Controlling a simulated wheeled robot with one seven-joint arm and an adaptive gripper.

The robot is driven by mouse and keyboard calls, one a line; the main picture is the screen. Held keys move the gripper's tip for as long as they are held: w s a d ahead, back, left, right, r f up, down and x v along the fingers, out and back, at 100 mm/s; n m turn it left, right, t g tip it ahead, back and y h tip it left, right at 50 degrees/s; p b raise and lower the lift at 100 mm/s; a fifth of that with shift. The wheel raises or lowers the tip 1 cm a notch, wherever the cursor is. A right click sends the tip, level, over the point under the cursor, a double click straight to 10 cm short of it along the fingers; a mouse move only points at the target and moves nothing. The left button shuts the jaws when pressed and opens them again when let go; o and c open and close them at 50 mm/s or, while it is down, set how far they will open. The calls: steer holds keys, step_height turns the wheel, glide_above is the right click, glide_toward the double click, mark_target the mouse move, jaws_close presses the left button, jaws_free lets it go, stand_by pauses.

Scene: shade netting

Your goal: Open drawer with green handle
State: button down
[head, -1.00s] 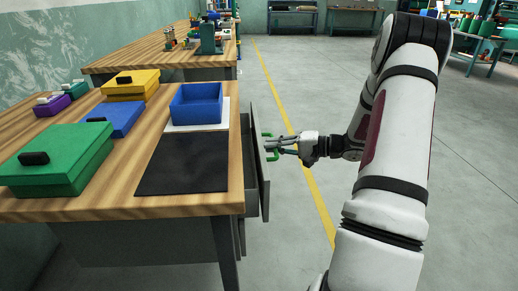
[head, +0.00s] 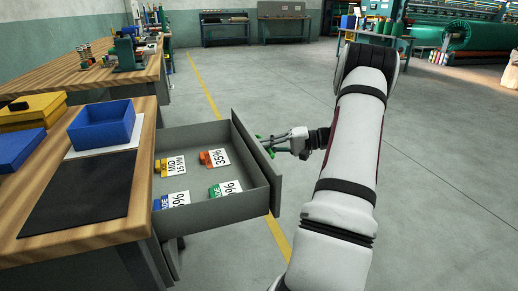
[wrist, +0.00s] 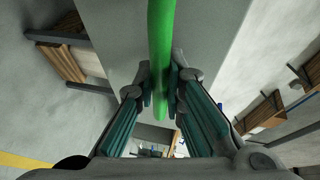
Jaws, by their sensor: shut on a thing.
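The grey drawer (head: 228,212) stands well out from the right side of the workbench, and its inside is in view in the head view. My gripper (head: 279,143) is at the outer face of the drawer front, shut on the green handle (head: 268,152). In the wrist view the green handle (wrist: 161,45) runs down between my two fingers (wrist: 163,100), with the grey drawer front behind it. Most of the handle is hidden in the head view by the drawer front and my fingers.
Several coloured tags with printed cards, one an orange tag (head: 214,158), lie in the drawer. The wooden workbench (head: 140,165) holds a blue open box (head: 102,124), a dark mat (head: 82,195) and lidded boxes. The floor to the right is clear.

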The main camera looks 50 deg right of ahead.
steer(key=shift+s+d, duration=0.3)
steer(key=shift+d, duration=0.1)
steer(key=c, duration=1.7)
jaws_free()
steer(key=shift+o, duration=0.2)
steer(key=v, duration=1.2)
